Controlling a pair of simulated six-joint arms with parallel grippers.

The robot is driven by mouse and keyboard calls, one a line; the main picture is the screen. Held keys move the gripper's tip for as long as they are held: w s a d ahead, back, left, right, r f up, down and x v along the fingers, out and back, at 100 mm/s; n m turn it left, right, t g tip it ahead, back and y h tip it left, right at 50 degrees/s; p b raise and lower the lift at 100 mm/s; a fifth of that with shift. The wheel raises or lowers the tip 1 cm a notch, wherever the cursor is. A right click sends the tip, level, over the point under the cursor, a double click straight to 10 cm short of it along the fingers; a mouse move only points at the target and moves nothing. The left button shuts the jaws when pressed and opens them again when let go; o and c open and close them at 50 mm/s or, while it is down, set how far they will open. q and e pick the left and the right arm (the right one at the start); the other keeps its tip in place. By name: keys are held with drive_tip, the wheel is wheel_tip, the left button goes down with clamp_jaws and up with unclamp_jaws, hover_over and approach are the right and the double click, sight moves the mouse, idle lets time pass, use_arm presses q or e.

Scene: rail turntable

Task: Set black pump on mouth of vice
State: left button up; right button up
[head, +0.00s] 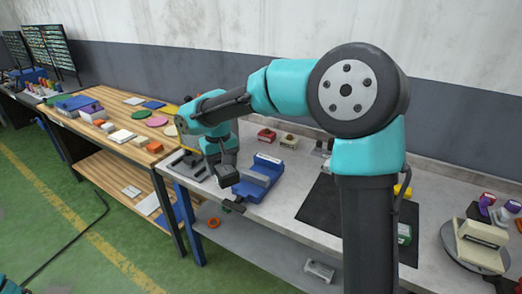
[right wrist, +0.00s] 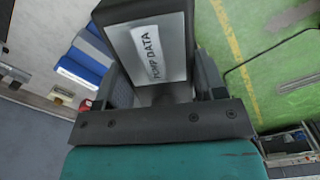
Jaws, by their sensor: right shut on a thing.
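My right gripper (head: 222,165) is shut on the black pump (head: 229,177). In the head view, the blue vice (head: 262,172) sits on the grey bench, just right of the held pump. In the right wrist view the vice (right wrist: 85,62) shows at left, apart from the pump. The pump appears off to the side of the vice, near the bench's front edge; its exact height is unclear. My left gripper is out of view.
A red block (head: 266,135) and a beige block (head: 289,141) stand behind the vice. A black mat (head: 322,212) lies to its right. A turntable (head: 452,250) with a cream part is at far right. A wooden table (head: 90,115) holds several items at left.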

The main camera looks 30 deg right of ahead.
drive_tip(key=w+d+f+n, duration=0.3)
drive_tip(key=w+d+f, duration=0.1)
drive_tip(key=d, duration=0.6)
drive_tip(key=w+d+f+n, duration=0.2)
drive_tip(key=w+d+f, duration=0.1)
drive_tip(key=w+d, duration=0.4)
drive_tip(key=d, duration=0.3)
drive_tip(key=shift+d+f+n, duration=0.25)
drive_tip(key=shift+f+n, duration=0.15)
drive_tip(key=shift+f, duration=0.15)
